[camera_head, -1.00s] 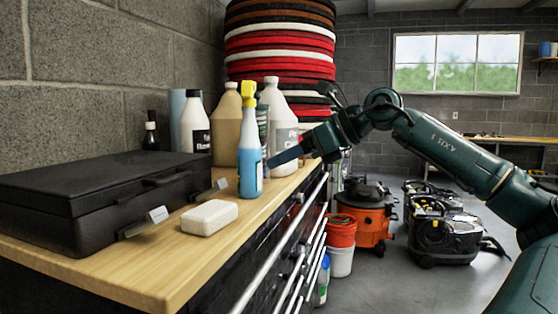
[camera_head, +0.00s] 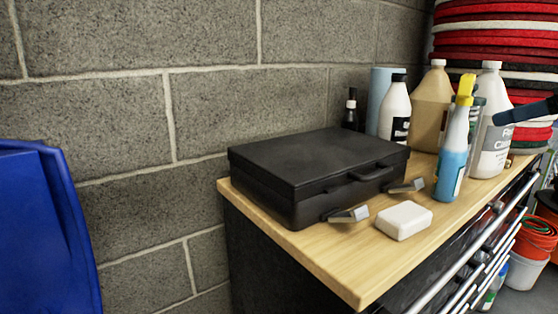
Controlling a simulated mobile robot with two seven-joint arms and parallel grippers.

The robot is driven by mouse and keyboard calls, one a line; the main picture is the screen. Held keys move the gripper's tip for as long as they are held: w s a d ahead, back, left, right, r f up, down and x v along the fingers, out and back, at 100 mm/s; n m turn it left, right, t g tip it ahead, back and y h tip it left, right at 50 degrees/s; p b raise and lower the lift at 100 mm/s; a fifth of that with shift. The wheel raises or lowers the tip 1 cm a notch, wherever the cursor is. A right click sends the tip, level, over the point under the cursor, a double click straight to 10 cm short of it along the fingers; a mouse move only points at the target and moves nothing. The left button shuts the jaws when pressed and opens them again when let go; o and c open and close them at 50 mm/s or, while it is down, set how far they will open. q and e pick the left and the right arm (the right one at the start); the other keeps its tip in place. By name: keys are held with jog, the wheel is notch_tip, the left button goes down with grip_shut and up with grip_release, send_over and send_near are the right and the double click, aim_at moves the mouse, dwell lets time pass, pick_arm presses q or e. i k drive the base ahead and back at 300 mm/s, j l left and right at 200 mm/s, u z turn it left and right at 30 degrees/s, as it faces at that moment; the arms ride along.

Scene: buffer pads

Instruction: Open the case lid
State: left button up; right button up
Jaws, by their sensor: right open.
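The black case (camera_head: 310,180) lies flat on the wooden top of the cabinet, in the middle of the view. Its lid (camera_head: 310,155) is down. A handle (camera_head: 375,173) is on its front side, between two metal-tipped latches, one at the near corner (camera_head: 348,215) and one further along (camera_head: 407,187); both stick outward from the case. Of my right gripper (camera_head: 510,115), only a dark finger part shows at the right edge, by the white jug and well away from the case. It is open and the rest is cut off. My left gripper is out of view.
A white soap-like block (camera_head: 404,220) lies in front of the case. A blue spray bottle (camera_head: 453,155), a white jug (camera_head: 491,135), a tan jug (camera_head: 431,105) and other bottles stand to the right. A blue object (camera_head: 45,230) is at left. A block wall is behind.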

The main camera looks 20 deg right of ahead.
aim_at(299, 166)
jog(key=k+l, duration=0.75)
jog(key=l, duration=0.2)
